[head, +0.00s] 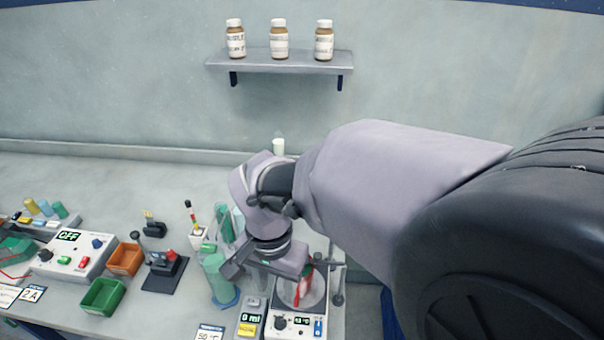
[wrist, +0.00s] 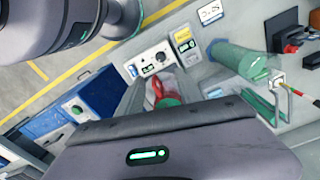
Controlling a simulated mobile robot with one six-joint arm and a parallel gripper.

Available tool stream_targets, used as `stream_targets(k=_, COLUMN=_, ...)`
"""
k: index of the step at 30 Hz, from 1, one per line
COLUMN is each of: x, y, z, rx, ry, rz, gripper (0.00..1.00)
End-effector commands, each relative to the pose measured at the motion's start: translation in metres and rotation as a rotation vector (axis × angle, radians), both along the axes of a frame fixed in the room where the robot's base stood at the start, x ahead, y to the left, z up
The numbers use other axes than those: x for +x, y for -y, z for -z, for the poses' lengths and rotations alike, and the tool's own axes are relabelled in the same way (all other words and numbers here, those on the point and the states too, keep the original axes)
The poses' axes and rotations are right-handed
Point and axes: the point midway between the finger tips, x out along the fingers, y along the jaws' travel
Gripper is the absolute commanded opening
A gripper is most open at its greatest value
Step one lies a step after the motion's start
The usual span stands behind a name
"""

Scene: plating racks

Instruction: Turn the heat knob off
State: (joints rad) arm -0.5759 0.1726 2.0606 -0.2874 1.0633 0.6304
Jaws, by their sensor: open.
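The heat knob (head: 280,322) is a small black dial on the white front panel of the hotplate (head: 318,298), beside a lit display (head: 301,321) and a blue switch (head: 318,327). The panel also shows in the wrist view (wrist: 150,62), with its small dial and dark display. My gripper (head: 268,270) is open, above and behind the panel, apart from the knob. It covers part of the hotplate. A vessel with red contents (head: 304,285) stands on the plate; it shows red in the wrist view (wrist: 159,92). The knob's pointer is too small to read.
A green cylinder (head: 218,280) stands left of the hotplate, and a small grey meter (head: 250,318) is close beside it. A metal stand (head: 338,285) rises at the right. A power supply (head: 73,255), orange bin (head: 125,259) and green bin (head: 103,297) are farther left.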

Motion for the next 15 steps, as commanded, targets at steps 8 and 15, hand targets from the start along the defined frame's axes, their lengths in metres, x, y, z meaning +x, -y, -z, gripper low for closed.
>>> stream_targets(k=8, x=-0.001, y=0.001, z=0.093, rx=-0.002, ry=-0.004, rz=0.000, gripper=0.43)
stream_targets(k=15, x=0.000, y=0.001, z=0.138, rx=0.000, ry=-0.002, rz=0.000, gripper=0.43)
